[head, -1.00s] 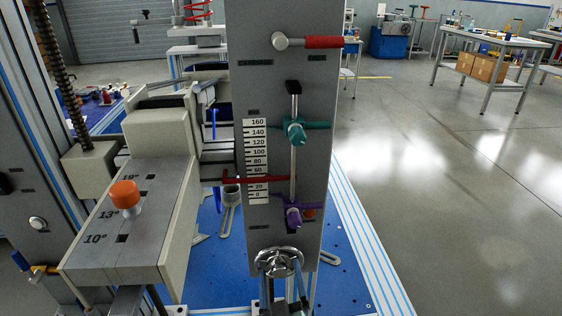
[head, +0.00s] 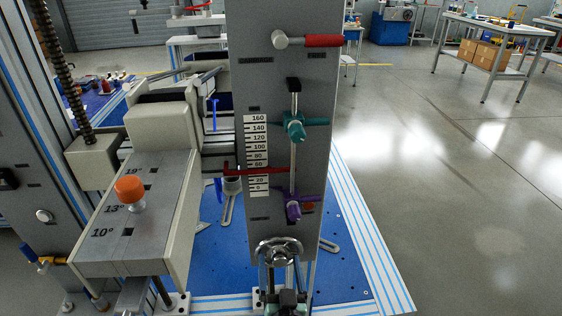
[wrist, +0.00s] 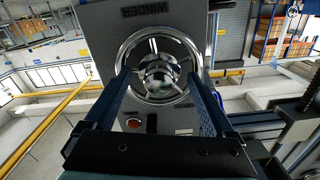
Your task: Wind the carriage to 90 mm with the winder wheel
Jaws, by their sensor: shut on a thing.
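The chrome winder wheel (head: 279,244) is low on the front of the grey column (head: 283,80). In the wrist view the winder wheel (wrist: 158,35) fills the middle under the word WINDER. My gripper (head: 281,258) is shut on the wheel, with one finger at each side of it; my gripper (wrist: 159,78) also shows in the wrist view. The millimetre scale (head: 253,137) runs from 0 to 160. The red pointer (head: 240,170) crosses it just below the 60 mark, roughly 45. The carriage (head: 221,145) shows partly behind the column.
A teal clamp (head: 294,130) and a purple clamp (head: 293,209) sit on the vertical rod, above and below the pointer. A red-handled lever (head: 322,41) is near the column top. An orange knob (head: 130,188) stands on the angled block at left. Open floor lies right.

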